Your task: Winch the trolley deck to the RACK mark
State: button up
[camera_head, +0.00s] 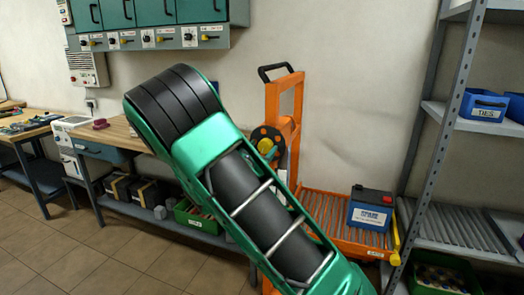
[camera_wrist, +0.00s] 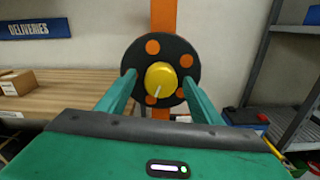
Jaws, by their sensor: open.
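An orange trolley (camera_head: 272,112) with a black handle stands at the centre. Its roller deck (camera_head: 325,212) carries a blue battery (camera_head: 370,207) with a black and red top. On the mast is a black winch wheel with orange spots (camera_head: 258,135), and a yellow knob (camera_head: 265,146) on it. In the wrist view the wheel (camera_wrist: 183,55) faces me, with the yellow knob (camera_wrist: 161,79) at its middle bearing a pale line pointing down and left. My gripper (camera_wrist: 158,84) is open, its green fingers either side of the knob; contact cannot be told. My arm hides part of the trolley.
A metal rack (camera_head: 440,110) stands at right with a blue bin labelled TIES (camera_head: 485,106) and a roller shelf (camera_head: 455,232) beside the deck. A wooden workbench (camera_head: 115,135) is at left. Floor (camera_head: 80,245) is clear at front left.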

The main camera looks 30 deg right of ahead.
jog(key=c, duration=1.1)
jog(key=shift+o, duration=0.2)
jog(key=shift+d, duration=0.15)
jog(key=shift+m, duration=0.3)
jog(key=m, duration=0.4)
jog(key=shift+f+m, duration=0.1)
jog(key=shift+m, duration=0.2)
jog(key=m, duration=0.6)
jog(key=shift+s+f, duration=0.15)
jog(key=shift+f, duration=0.05)
jog(key=shift+m, duration=0.3)
